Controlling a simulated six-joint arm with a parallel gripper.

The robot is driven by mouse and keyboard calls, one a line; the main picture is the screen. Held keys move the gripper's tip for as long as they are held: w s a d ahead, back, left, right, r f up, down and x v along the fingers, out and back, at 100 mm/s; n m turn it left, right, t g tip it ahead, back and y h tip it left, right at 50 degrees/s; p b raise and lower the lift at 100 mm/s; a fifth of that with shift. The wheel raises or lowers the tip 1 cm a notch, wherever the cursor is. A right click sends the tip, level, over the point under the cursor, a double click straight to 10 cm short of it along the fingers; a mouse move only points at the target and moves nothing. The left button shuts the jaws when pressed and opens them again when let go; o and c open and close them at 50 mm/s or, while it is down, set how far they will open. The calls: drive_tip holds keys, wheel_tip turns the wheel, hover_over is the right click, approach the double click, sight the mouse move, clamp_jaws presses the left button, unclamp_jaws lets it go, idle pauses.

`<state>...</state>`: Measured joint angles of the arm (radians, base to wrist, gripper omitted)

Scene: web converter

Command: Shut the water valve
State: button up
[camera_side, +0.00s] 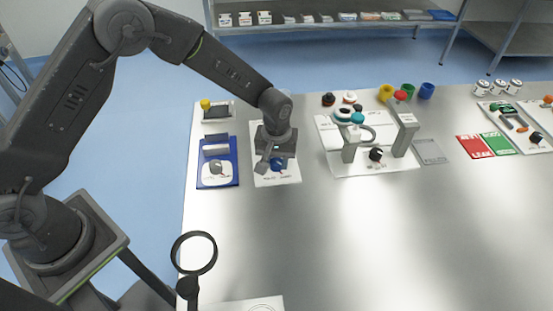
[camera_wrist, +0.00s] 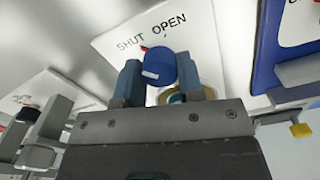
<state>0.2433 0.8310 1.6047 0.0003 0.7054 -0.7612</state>
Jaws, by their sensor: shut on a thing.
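The water valve is a round blue knob (camera_wrist: 160,67) with a white mark on it, on a white panel (camera_side: 283,180) lettered SHUT and OPEN. In the side view the blue knob (camera_side: 277,164) shows partly under my gripper (camera_side: 272,165). In the wrist view my gripper (camera_wrist: 159,80) has one finger on each side of the knob and is shut on it. The white mark faces the lower left of that picture. A small red mark shows by the lettering. I cannot tell exactly which word the knob points to.
A blue-edged panel (camera_side: 233,180) lies close left of the valve panel. A white board (camera_side: 340,167) with a grey arch-like fixture (camera_side: 348,153) stands to the right. A black ring on a stand (camera_side: 213,253) is at the front. The table's front middle is clear.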

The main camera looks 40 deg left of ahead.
sight(277, 161)
idle(0.5)
drive_tip(key=o, duration=0.9)
drive_tip(key=shift+r, duration=6.9)
